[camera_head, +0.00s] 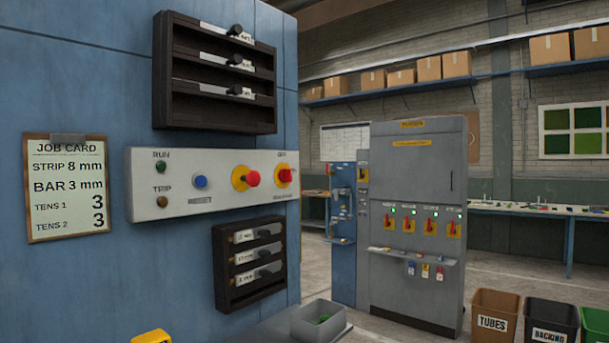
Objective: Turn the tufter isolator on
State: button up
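A grey cabinet (412,165) stands in the middle distance with yellow labels near its top. It carries a row of red handles on yellow plates (409,225), each under a lit green lamp (392,211). The handles look upright or slightly tilted. The small labels above them are too blurred to tell which is the tufter isolator. Closer, a pale control panel (222,183) has a red knob on a yellow plate (284,175) at its right end, with an unclear label. My gripper is not in view.
Padlocks or tags (425,271) hang at a narrow shelf (413,256) below the handles. The near blue machine (80,100) fills the left, with a job card (66,188). Bins (493,315) stand at lower right. A grey tray (318,320) is at front centre. Floor shows between.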

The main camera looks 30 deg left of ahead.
aim_at(285, 175)
jog(key=z, duration=0.8)
jog(key=k, duration=0.2)
jog(key=u, duration=3.15)
jog(key=i, duration=1)
jog(key=u, duration=0.25)
